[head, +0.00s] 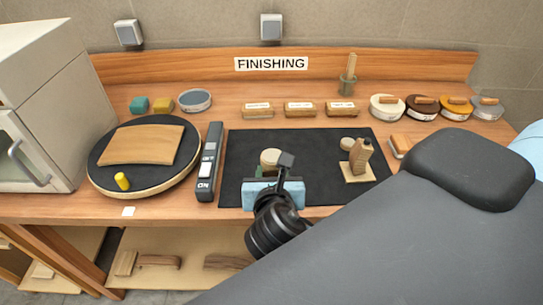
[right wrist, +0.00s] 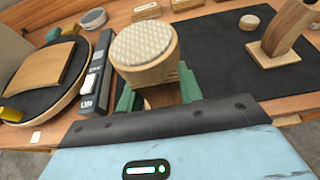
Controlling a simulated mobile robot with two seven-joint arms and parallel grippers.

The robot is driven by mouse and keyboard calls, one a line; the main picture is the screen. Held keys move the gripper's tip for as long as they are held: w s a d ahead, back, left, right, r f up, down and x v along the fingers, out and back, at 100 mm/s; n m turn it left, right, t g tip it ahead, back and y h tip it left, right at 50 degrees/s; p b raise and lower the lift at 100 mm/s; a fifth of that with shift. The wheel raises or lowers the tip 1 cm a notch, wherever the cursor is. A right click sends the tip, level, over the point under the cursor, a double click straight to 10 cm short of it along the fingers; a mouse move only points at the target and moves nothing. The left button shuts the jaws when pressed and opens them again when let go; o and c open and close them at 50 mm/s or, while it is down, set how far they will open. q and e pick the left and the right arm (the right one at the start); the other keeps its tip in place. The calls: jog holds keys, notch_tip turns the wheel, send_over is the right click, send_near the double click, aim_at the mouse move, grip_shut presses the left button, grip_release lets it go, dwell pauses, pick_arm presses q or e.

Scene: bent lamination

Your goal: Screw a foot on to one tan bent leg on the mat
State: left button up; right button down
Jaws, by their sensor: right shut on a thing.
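A tan bent leg (head: 360,155) stands on a pale square plate (head: 357,177) on the right of the black mat (head: 240,148). The leg also shows at the upper right of the right wrist view (right wrist: 287,28). A small round wooden foot (head: 348,143) lies just behind it. My right gripper (head: 272,182) is over the mat's front left part, its green fingers shut on a round wooden foot (right wrist: 145,55) with a pale patterned top. A darker wooden part shows below that foot, partly hidden. The held foot is apart from the standing leg. My left gripper is not in view.
A black turntable (head: 100,145) with a curved wooden panel (head: 141,144) stands left of the mat. A switch box (head: 209,163) lies between them. Several tins and blocks line the back. My right arm covers the lower right.

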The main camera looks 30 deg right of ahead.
jog(key=w+d+f, duration=0.1)
jog(key=w+d, duration=0.5)
jog(key=w, duration=0.3)
jog(key=shift+w, duration=0.2)
jog(key=shift+w+d+f, duration=0.1)
jog(key=shift+w+f, duration=0.05)
jog(key=shift+f, duration=0.45)
jog(key=shift+w+d+f, duration=0.1)
jog(key=shift+w+f, duration=0.1)
jog(key=shift+f, duration=0.4)
jog(key=shift+w+d+f, duration=0.1)
jog(key=shift+w+f, duration=0.05)
jog(key=shift+f, duration=0.45)
jog(key=shift+f, duration=0.15)
jog(key=c, duration=0.9)
grip_release()
